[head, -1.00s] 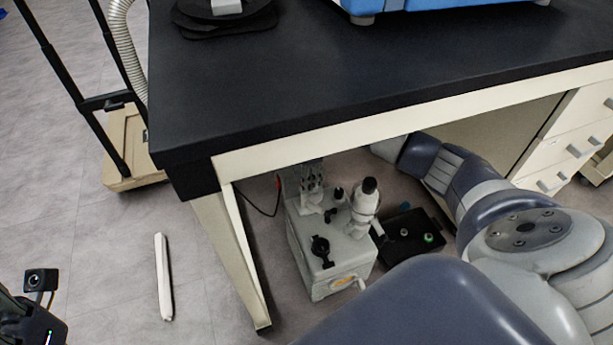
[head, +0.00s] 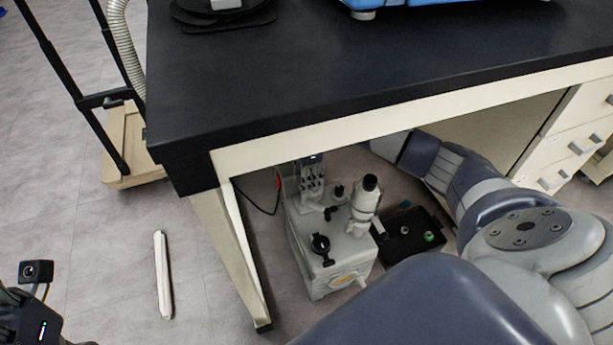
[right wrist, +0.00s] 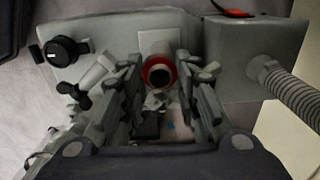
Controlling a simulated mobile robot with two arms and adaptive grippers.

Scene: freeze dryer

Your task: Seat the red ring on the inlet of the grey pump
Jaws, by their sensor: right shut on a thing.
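The grey pump (head: 327,267) stands on the floor under the bench, with a black knob and a white upright cylinder on top. My right gripper (head: 311,190) reaches down over the pump's back left part. In the right wrist view my right gripper (right wrist: 160,88) has a finger on each side of the red ring (right wrist: 159,73) and is shut on it. The ring shows around a dark round opening at the end of a pale tube. I cannot tell whether it is fully seated. The ring is hidden in the head view. My left gripper (head: 28,315) is partly cut off at the lower left.
A black tray (head: 398,252) with a green-topped piece and other small parts lies right of the pump. The bench top (head: 350,60) and bench leg (head: 240,260) close in the space. A ribbed hose (right wrist: 295,95) runs at right in the wrist view.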

